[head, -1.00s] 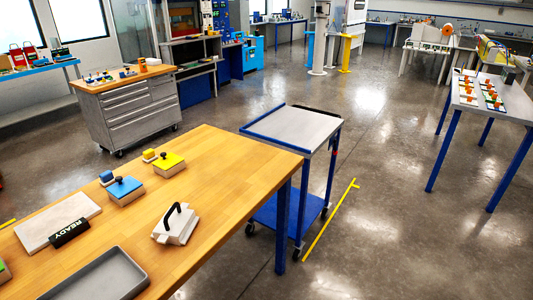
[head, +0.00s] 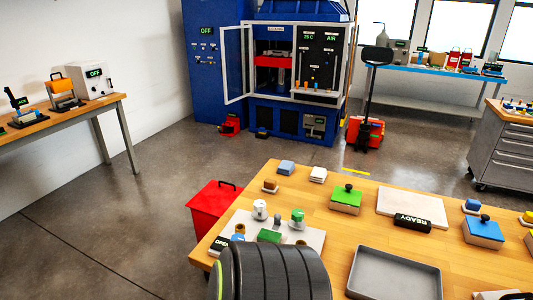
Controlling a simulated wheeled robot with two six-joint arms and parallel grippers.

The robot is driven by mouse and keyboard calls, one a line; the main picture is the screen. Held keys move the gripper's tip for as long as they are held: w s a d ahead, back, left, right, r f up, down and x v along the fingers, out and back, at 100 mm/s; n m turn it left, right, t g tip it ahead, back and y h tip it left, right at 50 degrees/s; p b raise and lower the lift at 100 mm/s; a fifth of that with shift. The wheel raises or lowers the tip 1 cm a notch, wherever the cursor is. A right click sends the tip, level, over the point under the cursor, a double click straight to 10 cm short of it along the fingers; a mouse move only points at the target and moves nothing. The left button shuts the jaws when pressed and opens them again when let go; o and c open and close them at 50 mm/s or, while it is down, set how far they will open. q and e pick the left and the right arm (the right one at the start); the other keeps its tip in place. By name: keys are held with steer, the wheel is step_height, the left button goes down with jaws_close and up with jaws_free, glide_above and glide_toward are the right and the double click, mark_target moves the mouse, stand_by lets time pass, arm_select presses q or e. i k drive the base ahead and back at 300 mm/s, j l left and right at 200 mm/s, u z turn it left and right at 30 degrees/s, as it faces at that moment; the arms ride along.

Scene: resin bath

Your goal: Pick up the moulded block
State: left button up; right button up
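I cannot tell for certain which thing is the moulded block. On the wooden table (head: 325,232) in the head view, a green block with a dark knob (head: 346,199) stands left of a pale flat plate (head: 412,208). A blue block with a dark knob (head: 483,232) stands to the plate's right. A whitish piece with a black handle (head: 500,295) is mostly cut off at the bottom edge. A small blue block (head: 287,168), a white block (head: 318,174) and a brown-topped block (head: 270,186) sit near the table's far edge. Neither gripper shows.
A grey empty tray (head: 395,277) and a black READY sign (head: 399,218) are on the table. A red bin (head: 212,207) stands at its left. A blue press cabinet (head: 297,62) with an open door stands behind. The floor between is mostly clear.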

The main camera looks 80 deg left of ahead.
mark_target(265, 235)
steer(key=u, duration=2.65)
steer(key=i+j+z, duration=0.1)
steer(key=z, duration=0.35)
steer(key=j+z, duration=0.25)
steer(key=z, duration=0.2)
steer(key=j+z, duration=0.2)
steer(key=z, duration=0.3)
steer(key=j+z, duration=0.2)
steer(key=z, duration=0.25)
